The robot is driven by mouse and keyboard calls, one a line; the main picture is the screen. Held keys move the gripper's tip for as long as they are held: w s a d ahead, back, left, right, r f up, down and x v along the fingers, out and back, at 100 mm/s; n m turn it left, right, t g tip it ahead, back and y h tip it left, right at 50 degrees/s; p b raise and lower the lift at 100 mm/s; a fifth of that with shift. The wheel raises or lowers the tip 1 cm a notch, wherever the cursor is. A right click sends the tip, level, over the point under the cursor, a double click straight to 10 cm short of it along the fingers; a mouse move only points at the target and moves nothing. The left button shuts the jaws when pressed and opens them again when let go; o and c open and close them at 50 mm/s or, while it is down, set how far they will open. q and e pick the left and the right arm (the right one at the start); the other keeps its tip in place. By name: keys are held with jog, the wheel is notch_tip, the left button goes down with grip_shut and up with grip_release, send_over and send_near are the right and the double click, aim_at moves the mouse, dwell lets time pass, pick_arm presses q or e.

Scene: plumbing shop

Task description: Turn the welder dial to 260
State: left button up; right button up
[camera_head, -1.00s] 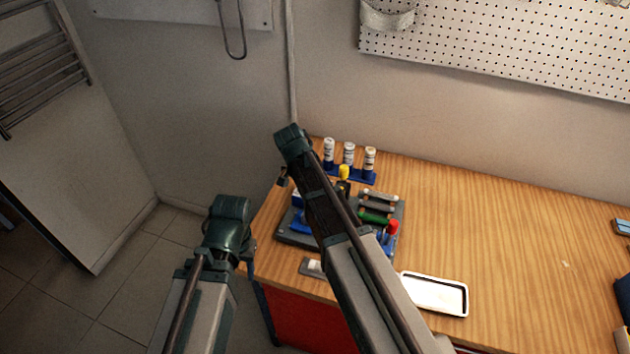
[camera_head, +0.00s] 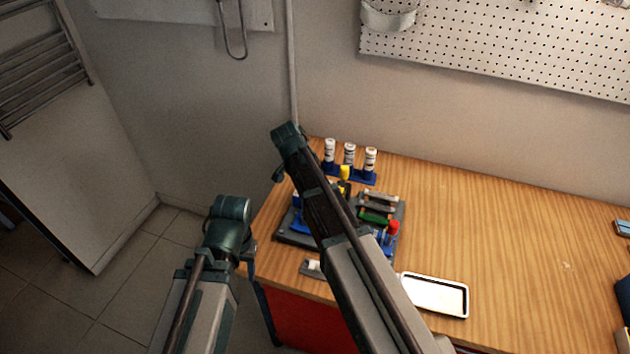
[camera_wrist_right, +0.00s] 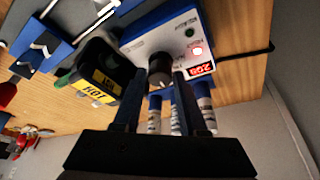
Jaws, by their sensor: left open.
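The welder's white-faced blue control box (camera_wrist_right: 148,40) fills the top of the right wrist view. Its black dial (camera_wrist_right: 160,66) sits between the fingertips of my right gripper (camera_wrist_right: 160,74), which meet its sides. A lit red display (camera_wrist_right: 201,69) beside the dial seems to read 200, but the digits are small. In the head view my right forearm hides the dial and the right gripper. My left gripper (camera_head: 249,262) is at the bench's left front corner, partly hidden by its wrist, open and apart from the welder.
A black block with a yellow HOT label (camera_wrist_right: 105,85) is beside the control box. Several coloured tools lie on a grey base (camera_head: 292,238). White bottles (camera_head: 349,153) stand behind in a blue rack. A white tray (camera_head: 434,277) is at the front. The bench's right (camera_head: 530,230) is mostly clear.

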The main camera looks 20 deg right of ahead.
jog(key=o, duration=0.3)
jog(key=shift+r, duration=0.15)
jog(key=p+v, duration=1.2)
jog(key=v, duration=0.1)
jog(key=shift+a+r+p, duration=0.2)
jog(key=shift+r+p, duration=0.05)
jog(key=shift+p, duration=0.15)
jog(key=s+a+f+n+g+y+b, duration=0.1)
jog(key=s+a+f+n+b, duration=0.3)
jog(key=s, duration=0.7)
jog(key=s+a+f+n+y+b, duration=0.2)
jog(key=s+a+f+n+b, duration=0.2)
jog(key=s+f+n+b, duration=0.4)
jog(key=s+f+n, duration=0.1)
jog(key=s+n, duration=0.2)
jog(key=n, duration=0.2)
jog(key=shift+f+n+g, duration=0.3)
jog(key=shift+g, duration=0.1)
